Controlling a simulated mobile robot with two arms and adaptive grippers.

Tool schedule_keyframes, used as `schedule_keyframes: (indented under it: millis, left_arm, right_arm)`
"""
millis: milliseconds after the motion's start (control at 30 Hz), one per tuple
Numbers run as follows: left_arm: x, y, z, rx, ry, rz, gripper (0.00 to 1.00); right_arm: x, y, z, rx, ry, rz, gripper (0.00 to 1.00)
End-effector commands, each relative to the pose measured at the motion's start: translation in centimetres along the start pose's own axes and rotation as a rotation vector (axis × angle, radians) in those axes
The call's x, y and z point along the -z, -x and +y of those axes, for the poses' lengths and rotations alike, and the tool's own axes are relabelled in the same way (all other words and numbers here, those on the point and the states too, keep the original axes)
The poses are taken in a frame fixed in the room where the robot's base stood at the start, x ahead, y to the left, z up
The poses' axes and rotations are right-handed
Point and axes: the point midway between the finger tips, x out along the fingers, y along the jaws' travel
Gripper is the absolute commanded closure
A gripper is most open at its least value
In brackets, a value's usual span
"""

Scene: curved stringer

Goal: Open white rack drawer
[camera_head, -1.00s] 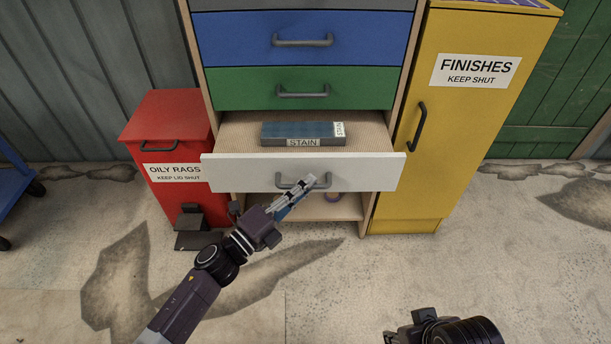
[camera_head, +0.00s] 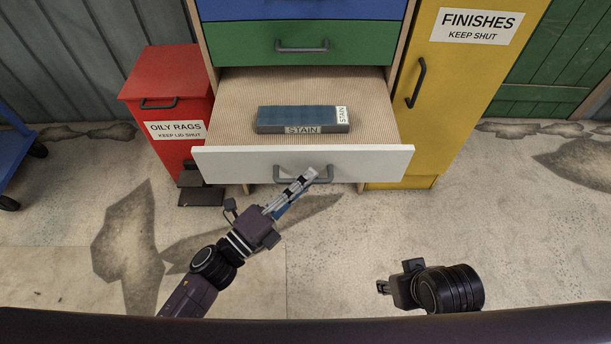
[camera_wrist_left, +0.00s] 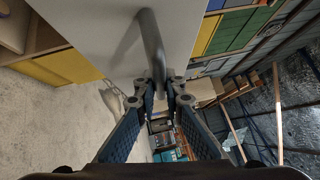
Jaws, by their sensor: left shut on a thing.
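The white rack drawer (camera_head: 225,165) stands well out of the rack, with its beige inside showing. A blue-grey box marked STAIN (camera_head: 302,119) lies in it. The grey drawer handle (camera_head: 287,175) is on the white front. In the left wrist view the handle (camera_wrist_left: 152,45) runs down between the two fingertips. My right gripper (camera_head: 383,287) is low at the right, away from the drawer, and its fingers are too small to read.
A green drawer (camera_head: 350,45) above is shut. A red oily rags bin (camera_head: 165,85) stands close at left, a yellow finishes cabinet (camera_head: 465,75) at right. The stained floor in front (camera_head: 330,250) is clear.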

Motion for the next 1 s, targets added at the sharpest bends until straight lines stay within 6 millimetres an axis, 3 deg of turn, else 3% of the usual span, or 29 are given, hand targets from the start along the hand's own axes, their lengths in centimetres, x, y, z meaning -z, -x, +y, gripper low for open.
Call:
schedule_keyframes:
  millis: [100, 133, 300, 633, 767, 1000]
  left_arm:
    - [-0.1, 0.0, 0.1, -0.002, 0.0, -0.001, 1.0]
    - [-0.1, 0.0, 0.1, -0.002, 0.0, -0.001, 0.89]
    - [-0.1, 0.0, 0.1, -0.002, 0.0, -0.001, 0.73]
    - [0.0, 0.4, 0.1, -0.002, 0.0, -0.001, 0.73]
    - [0.0, 2.2, 0.2, -0.005, 0.0, -0.001, 0.73]
    - [0.0, 7.4, 0.2, -0.006, 0.002, -0.001, 0.73]
  right_arm:
    - [0.0, 0.0, 0.0, 0.0, 0.0, 0.0, 0.65]
    - [0.0, 0.0, 0.0, 0.0, 0.0, 0.0, 0.65]
    - [0.0, 0.0, 0.0, 0.0, 0.0, 0.0, 0.65]
    - [0.0, 0.0, -0.1, 0.001, 0.0, 0.0, 0.65]
    - [0.0, 0.0, 0.0, 0.001, 0.0, 0.0, 0.65]
    - [0.0, 0.0, 0.0, 0.001, 0.0, 0.0, 0.65]
